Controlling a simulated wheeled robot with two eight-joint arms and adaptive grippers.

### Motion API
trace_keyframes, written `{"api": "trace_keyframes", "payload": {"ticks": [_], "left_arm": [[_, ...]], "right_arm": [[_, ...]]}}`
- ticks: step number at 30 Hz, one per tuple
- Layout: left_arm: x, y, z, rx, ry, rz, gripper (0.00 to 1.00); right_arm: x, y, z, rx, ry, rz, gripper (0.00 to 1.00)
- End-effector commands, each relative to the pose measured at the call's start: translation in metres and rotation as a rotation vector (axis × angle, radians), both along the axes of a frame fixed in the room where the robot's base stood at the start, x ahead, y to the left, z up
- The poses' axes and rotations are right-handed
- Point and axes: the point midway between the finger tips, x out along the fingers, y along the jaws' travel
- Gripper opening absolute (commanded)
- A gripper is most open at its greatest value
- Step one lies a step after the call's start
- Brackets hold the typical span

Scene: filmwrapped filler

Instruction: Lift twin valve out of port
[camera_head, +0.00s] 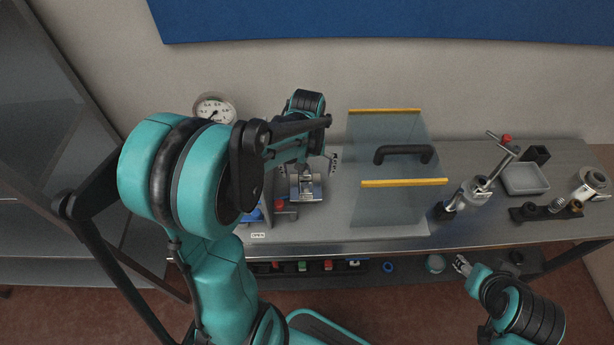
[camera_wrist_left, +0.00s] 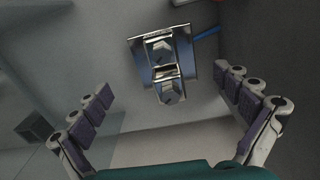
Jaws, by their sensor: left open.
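A shiny metal block, which looks like the twin valve (camera_wrist_left: 165,82), sits on a wider metal plate that appears to be its port (camera_wrist_left: 184,55). Both are at the upper middle of the left wrist view. In the head view the metal fitting (camera_head: 305,191) is on the bench below my left gripper (camera_head: 308,167). My left gripper, also in the wrist view (camera_wrist_left: 164,112), is open, with its padded fingers wide apart and nothing between them. The valve is ahead of the fingertips. My right gripper (camera_head: 461,264) is low at the right, in front of the bench; its jaw state is unclear.
A clear guard with yellow edges (camera_head: 404,183) and a black handle (camera_head: 403,153) stands right of the fitting. Further right are a clamp (camera_head: 467,195) and grey tray (camera_head: 526,180). A gauge (camera_head: 214,111) is behind my left arm. A red knob (camera_head: 280,204) is close left.

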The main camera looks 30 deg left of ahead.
Motion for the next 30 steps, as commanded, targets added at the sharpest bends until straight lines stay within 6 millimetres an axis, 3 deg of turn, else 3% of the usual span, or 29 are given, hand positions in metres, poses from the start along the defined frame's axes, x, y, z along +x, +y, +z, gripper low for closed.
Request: {"api": "trace_keyframes", "payload": {"ticks": [19,28,29,30], "left_arm": [[0.011,0.009,-0.077,-0.004,0.015,0.014,1.00],[0.011,0.009,-0.082,-0.004,0.015,0.014,1.00],[0.011,0.009,-0.082,-0.004,0.015,0.014,0.97],[0.011,0.009,-0.082,-0.004,0.015,0.014,0.87]], "right_arm": [[0.000,0.000,-0.022,0.000,0.000,0.000,0.45],[0.000,0.000,-0.022,0.000,0.000,0.000,0.45],[0.000,0.000,-0.022,0.000,0.000,0.000,0.45],[0.000,0.000,-0.022,0.000,0.000,0.000,0.45]]}}
